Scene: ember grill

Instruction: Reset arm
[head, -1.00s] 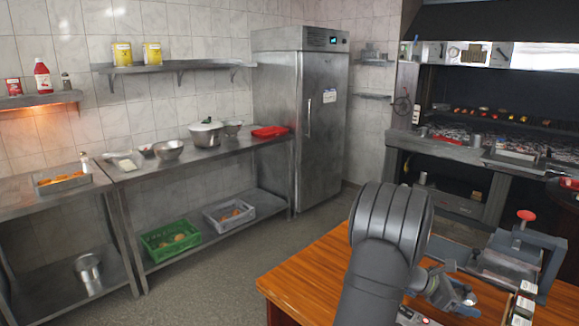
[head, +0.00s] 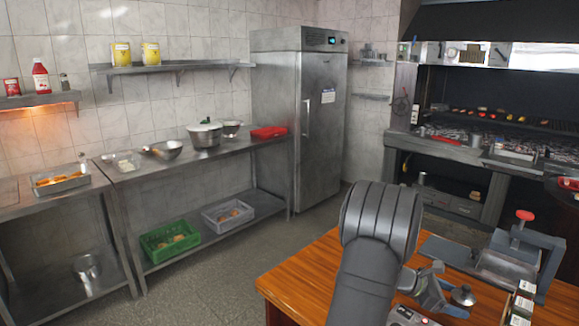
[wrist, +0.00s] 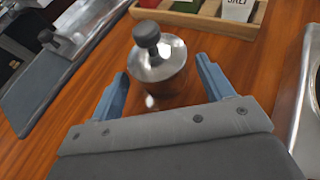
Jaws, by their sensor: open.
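My gripper (wrist: 160,66) is open and empty, low over the wooden table (head: 310,275). In the wrist view its two blue-grey fingers stand apart to the left and right of a round metal piece with a dark knob (wrist: 158,62), with clear gaps on both sides. In the head view the metal piece (head: 463,296) stands upright on the table, just right of my gripper (head: 446,284). My own arm hides part of the table in the head view.
A grey press with a red knob (head: 526,216) stands at the table's back right. A wooden tray with small boxes (wrist: 205,16) lies past the metal piece. A metal rim (wrist: 305,100) is at the wrist view's right edge. The table's left part is clear.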

